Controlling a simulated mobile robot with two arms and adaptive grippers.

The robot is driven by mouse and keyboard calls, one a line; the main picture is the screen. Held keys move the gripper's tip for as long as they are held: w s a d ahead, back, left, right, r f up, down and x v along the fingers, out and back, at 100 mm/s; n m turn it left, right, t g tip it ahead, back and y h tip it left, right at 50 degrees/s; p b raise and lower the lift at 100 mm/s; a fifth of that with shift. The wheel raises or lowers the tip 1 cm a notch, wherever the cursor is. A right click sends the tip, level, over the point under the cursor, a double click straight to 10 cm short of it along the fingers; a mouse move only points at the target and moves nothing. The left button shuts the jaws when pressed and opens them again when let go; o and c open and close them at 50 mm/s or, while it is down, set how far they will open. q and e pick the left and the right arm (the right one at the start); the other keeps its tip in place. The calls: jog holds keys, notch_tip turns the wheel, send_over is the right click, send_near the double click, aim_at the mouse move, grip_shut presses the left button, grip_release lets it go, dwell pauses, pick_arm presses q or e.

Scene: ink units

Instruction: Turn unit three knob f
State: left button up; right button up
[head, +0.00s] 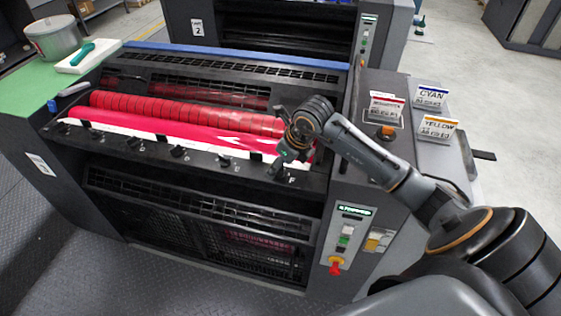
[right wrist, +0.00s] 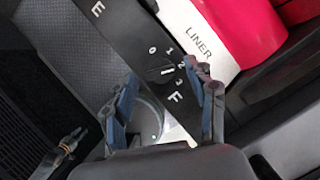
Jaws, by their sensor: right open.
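Knob F (right wrist: 157,72) is a small black dial on the dark front rail, with marks 0, 1, 2 and 3 around it and the letter F beside it. Its white pointer line faces the 2–3 side; the exact setting is hard to tell. My right gripper (right wrist: 162,71) is open, with one finger on each side of the knob in the picture; contact is not visible. In the head view the right gripper (head: 283,157) is over the right end of the knob row. What looks like my left gripper (right wrist: 68,143) shows small at lower left in the right wrist view.
Several similar knobs (head: 179,152) line the rail to the left. Red rollers (head: 180,113) lie behind it. A control panel (head: 345,240) with a red-and-yellow knob is at lower right. Ink labels (head: 386,108) stand on the side cabinet. The floor in front is clear.

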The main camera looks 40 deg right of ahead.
jog(key=shift+f, duration=0.25)
